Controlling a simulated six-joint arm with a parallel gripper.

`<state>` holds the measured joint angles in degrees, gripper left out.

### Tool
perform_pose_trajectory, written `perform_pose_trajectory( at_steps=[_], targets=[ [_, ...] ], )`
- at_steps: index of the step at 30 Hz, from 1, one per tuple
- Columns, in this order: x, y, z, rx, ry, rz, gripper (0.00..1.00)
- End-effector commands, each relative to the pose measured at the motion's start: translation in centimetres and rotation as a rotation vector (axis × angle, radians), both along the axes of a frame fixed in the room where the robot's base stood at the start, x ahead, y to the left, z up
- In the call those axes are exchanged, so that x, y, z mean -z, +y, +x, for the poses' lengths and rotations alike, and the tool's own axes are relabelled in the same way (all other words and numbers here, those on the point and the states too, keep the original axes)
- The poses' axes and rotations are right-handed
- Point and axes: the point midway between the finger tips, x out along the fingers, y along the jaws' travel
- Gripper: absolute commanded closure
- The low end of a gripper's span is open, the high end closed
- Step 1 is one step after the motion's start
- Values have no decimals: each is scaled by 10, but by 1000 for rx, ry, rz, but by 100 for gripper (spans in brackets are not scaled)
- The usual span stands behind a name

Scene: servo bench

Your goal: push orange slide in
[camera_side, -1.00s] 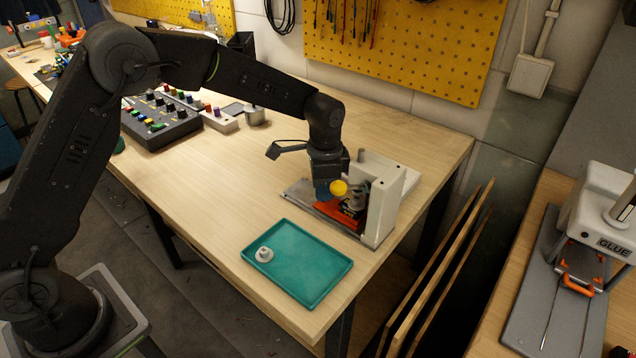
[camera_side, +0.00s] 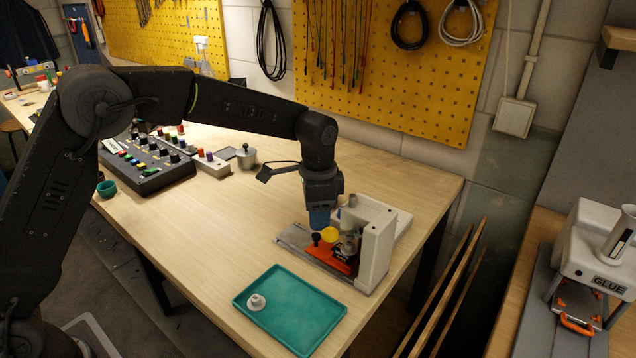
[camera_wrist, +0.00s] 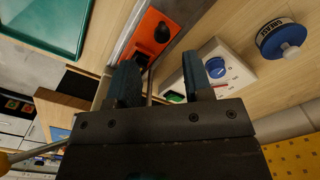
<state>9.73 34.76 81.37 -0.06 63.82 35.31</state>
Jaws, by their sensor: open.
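The orange slide (camera_side: 338,262) sits in the base of a small white machine (camera_side: 376,250) near the front right of the bench. A black knob (camera_side: 316,239) stands on its outer end. The slide also shows in the wrist view (camera_wrist: 143,24), with the black knob (camera_wrist: 163,32) on it. My gripper (camera_side: 319,222) is above the slide, beside the machine's white upright, its fingers pointing down. In the wrist view, my gripper (camera_wrist: 161,80) has its two blue fingers apart with nothing between them. The slide's inner end is partly hidden under the machine.
A teal tray (camera_side: 258,318) with a small pale part (camera_side: 257,302) lies in front of the machine. A button box (camera_side: 150,165) is at the back left. The bench middle is clear.

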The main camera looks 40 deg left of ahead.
Motion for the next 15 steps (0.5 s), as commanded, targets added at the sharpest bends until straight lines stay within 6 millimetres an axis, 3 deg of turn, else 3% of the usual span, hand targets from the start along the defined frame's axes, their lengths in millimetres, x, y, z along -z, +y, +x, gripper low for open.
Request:
perform_pose_trajectory(
  at_steps=[6, 15],
  targets=[
    [-49, -1, 1, 0, -4, -1, 54],
    [-81, -1, 0, 0, 0, -1, 54]
  ],
)
